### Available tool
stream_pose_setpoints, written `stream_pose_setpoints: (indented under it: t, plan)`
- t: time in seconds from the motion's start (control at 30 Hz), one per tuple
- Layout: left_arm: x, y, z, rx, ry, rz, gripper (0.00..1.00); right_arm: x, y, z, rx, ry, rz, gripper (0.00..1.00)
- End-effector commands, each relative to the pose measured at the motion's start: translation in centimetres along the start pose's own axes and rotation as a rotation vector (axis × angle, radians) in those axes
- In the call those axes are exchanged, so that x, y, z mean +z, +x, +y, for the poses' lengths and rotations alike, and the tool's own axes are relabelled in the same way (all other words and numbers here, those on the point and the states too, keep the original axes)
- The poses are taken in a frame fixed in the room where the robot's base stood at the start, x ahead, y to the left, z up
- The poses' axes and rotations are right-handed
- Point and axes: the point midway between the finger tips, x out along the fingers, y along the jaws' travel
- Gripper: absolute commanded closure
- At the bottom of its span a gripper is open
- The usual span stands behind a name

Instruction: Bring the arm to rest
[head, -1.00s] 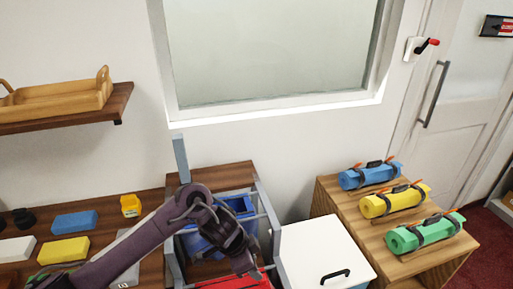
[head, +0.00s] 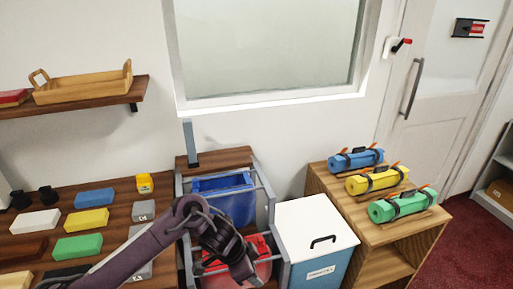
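My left arm comes in from the lower left, and its dark gripper (head: 247,270) points down over the front of a grey-framed rack beside the counter. The gripper is at the red bin (head: 262,278) in that rack. Its fingertips are small and dark here, so I cannot tell whether they are open or shut, or whether they hold anything. A blue bin (head: 232,201) hangs behind the red one, clear of the gripper. My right gripper is not in view.
Coloured blocks, including a blue block (head: 95,198), lie on the wooden counter (head: 120,212) at left. A white-lidded box (head: 314,232) stands right of the rack. Rolled mats, one green (head: 402,205), lie on a wooden shelf unit (head: 425,228). A wooden tray (head: 82,88) sits on the wall shelf.

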Motion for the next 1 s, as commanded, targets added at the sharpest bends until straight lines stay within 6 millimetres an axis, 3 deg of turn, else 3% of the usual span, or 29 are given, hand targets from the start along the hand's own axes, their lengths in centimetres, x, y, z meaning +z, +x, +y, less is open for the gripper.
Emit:
stream_pose_setpoints:
  t: [0.37, 0.57, 0.67, 0.77, 0.87, 1.0]
  plan:
    - [0.6, 5.8, -0.2, 0.045, -0.177, 0.154, 0.58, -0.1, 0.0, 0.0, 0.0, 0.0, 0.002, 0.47]
    - [3.8, 11.5, -0.4, 0.036, -0.358, 0.246, 0.58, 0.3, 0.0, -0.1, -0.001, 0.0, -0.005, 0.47]
    - [7.6, 15.5, 0.1, 0.006, -0.485, 0.273, 0.58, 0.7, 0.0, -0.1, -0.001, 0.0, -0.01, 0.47]
    - [13.2, 19.8, 1.6, -0.045, -0.621, 0.265, 0.58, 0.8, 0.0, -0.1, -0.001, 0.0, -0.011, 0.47]
    - [19.5, 23.4, 4.2, -0.105, -0.735, 0.222, 0.58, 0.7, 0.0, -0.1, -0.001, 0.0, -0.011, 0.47]
    - [28.2, 26.9, 9.5, -0.179, -0.854, 0.119, 0.58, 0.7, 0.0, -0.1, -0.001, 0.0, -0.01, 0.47]
